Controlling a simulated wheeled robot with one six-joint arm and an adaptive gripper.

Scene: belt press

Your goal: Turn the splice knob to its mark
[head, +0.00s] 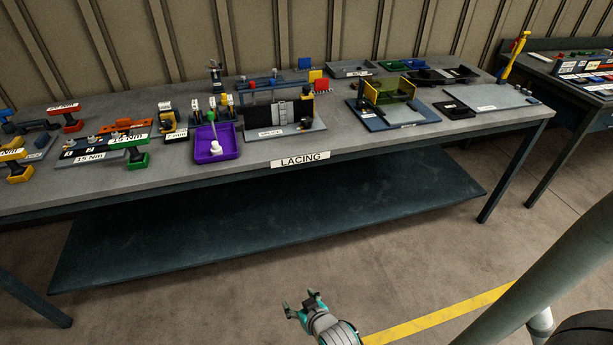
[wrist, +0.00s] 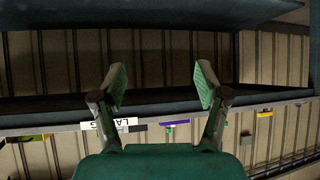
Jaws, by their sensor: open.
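The splice station (head: 262,133) is a grey plate with a lettered label, standing on the bench behind the LACING sign. It carries a dark panel, a grey clamp piece and a yellow block. A small dark round part (head: 306,123) at its right end looks like the splice knob; its mark is too small to make out. My gripper (head: 301,302) is open and empty, low in front of the bench and well away from the station. In the wrist view its two fingers (wrist: 161,84) are spread with nothing between them; the knob cannot be made out there.
A purple tray (head: 217,155) with a white-topped part stands left of the station. A blue-based fixture with a yellow guard (head: 390,91) stands to the right. The bench edge with the LACING sign (head: 300,159) and a lower shelf (head: 260,225) lie between my gripper and the station.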

